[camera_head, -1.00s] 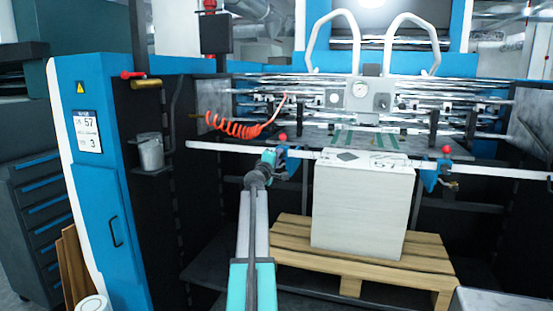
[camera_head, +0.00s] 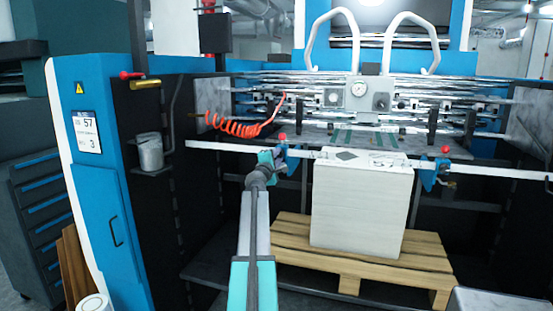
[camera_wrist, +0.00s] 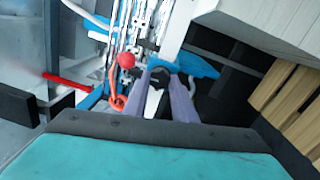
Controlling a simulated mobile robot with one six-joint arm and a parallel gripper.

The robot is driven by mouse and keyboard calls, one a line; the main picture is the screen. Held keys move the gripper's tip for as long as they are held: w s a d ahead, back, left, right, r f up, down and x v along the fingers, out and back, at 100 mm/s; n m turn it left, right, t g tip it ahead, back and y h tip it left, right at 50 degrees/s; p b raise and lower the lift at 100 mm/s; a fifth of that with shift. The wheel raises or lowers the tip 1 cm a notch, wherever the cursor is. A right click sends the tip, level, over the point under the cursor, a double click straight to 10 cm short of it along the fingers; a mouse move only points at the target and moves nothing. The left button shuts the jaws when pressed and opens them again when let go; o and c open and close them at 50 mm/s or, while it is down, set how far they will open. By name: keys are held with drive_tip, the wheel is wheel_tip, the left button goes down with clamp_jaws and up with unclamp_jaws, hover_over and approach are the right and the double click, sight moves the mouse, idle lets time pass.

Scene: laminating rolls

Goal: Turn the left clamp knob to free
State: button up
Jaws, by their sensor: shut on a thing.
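The left clamp (camera_head: 293,158) is a blue block on the white crossbar, with a red ball on top. It also shows in the wrist view as a blue body (camera_wrist: 198,65), with its red ball (camera_wrist: 126,60) left of my fingers. My gripper (camera_head: 275,160) is at this clamp, left of the paper stack. In the wrist view my gripper's two pale purple fingers (camera_wrist: 164,90) are shut on the dark clamp knob (camera_wrist: 157,76). The fingers partly cover the knob, and its setting cannot be read. In the head view my wrist hides the grip.
The white crossbar (camera_head: 225,147) spans the machine front. A tall paper stack (camera_head: 360,205) stands on a wooden pallet (camera_head: 300,245) right of my arm. A second blue clamp (camera_head: 430,175) is farther right. A coiled orange hose (camera_head: 232,127) hangs behind, up left.

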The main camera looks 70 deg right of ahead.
drive_tip(key=o, duration=1)
drive_tip(key=shift+d+r, duration=0.15)
drive_tip(key=shift+o, duration=0.2)
drive_tip(key=shift+a, duration=0.2)
drive_tip(key=a+f+b, duration=0.1)
drive_tip(key=a+b, duration=0.1)
drive_tip(key=a, duration=1.1)
drive_tip(key=shift+s+a, duration=0.25)
drive_tip(key=shift+s, duration=0.2)
drive_tip(key=shift+w, duration=0.1)
